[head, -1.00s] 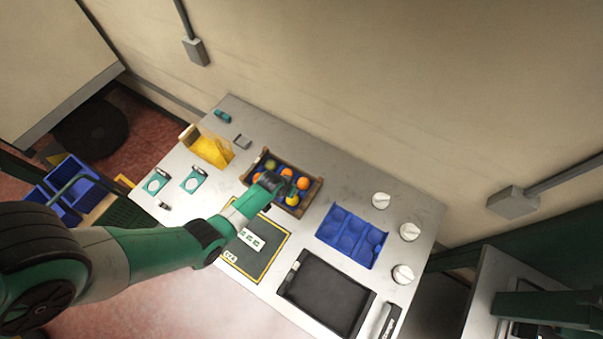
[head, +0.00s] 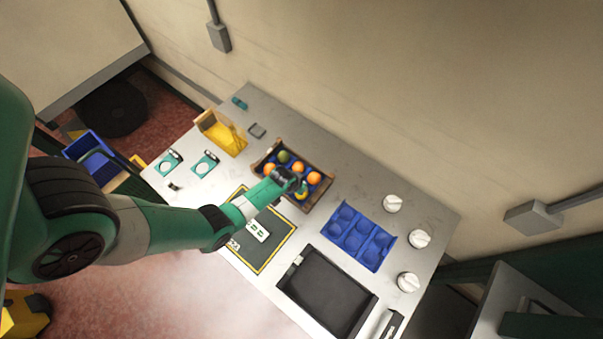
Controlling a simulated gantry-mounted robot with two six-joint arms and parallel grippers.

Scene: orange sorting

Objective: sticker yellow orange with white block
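A wooden crate (head: 327,186) near the back of the table holds several fruits: orange ones (head: 314,178), a dark green one (head: 283,156) and a yellow one (head: 302,195), partly hidden. My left gripper (head: 290,182) is over the crate's front part, close to the yellow fruit; its fingers are too small and dark to tell open from shut. A white card with green marks (head: 257,230) lies on a dark mat with a yellow border (head: 262,268). A small white block (head: 298,260) sits at the black tray's corner. My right gripper is not in view.
A blue tray with round hollows (head: 358,237) lies right of the crate. A black tray (head: 327,290) is at the front. White round knobs (head: 393,203) line the right edge. Teal-and-white tools (head: 205,164) and a yellow bin (head: 228,138) stand left.

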